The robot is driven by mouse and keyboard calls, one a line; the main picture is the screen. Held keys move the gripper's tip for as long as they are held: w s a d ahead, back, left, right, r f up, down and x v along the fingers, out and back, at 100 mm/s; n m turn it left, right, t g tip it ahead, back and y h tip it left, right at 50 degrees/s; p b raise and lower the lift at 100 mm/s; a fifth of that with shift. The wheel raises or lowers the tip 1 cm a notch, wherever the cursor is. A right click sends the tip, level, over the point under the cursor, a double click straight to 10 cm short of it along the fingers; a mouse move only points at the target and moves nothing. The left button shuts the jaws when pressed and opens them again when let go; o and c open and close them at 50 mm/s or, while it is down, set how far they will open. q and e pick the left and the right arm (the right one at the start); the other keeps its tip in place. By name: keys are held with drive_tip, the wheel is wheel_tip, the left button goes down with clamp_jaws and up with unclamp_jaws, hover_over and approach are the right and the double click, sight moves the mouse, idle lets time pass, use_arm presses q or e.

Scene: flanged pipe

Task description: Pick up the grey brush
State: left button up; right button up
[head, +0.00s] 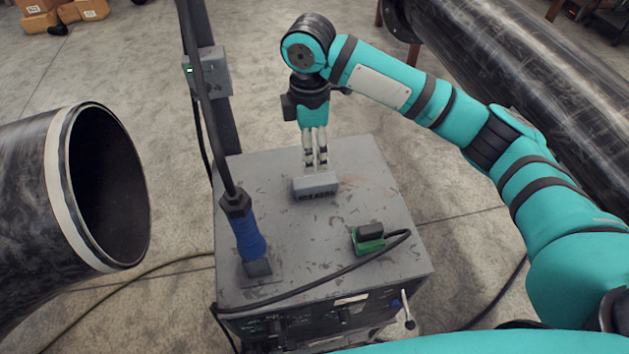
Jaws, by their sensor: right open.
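The grey brush (316,187) lies on the top of a grey metal cabinet (375,195), near its middle. It is a small block with dark bristles along its lower front side. My right gripper (316,162) points down directly above and just behind the brush, its two fingers a little apart. The fingertips are close to the brush's upper edge; I cannot tell whether they touch it. My right arm reaches in from the right. My left gripper is not in view.
A blue-handled tool (247,237) stands at the cabinet's left front. A green device (368,238) with a black cable lies at the right front. A dark post with a grey box (208,72) rises behind left. Large black pipes flank the cabinet, an open-ended one (75,190) at left.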

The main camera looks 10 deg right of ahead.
hover_over(315, 180)
drive_tip(key=f, duration=0.5)
drive_tip(key=shift+w+a+p, duration=0.15)
drive_tip(key=shift+a+p, duration=0.15)
drive_tip(key=shift+p, duration=0.1)
drive_tip(key=shift+f+p, duration=0.3)
drive_tip(key=shift+f, duration=0.55)
drive_tip(key=f, duration=0.2)
drive_tip(key=f+p, duration=0.1)
drive_tip(key=shift+s+d+f, duration=0.2)
drive_tip(key=shift+d+f, duration=0.1)
drive_tip(key=shift+d, duration=0.05)
drive_tip(key=shift+f, duration=0.45)
drive_tip(key=c, duration=1.1)
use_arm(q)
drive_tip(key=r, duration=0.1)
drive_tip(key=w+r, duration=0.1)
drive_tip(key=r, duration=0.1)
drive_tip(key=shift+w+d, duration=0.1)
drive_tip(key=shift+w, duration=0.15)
use_arm(e)
clamp_jaws()
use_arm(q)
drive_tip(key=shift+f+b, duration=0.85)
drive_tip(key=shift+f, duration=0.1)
use_arm(e)
wheel_tip(315, 180, up, 10)
drive_tip(key=shift+r, duration=0.1)
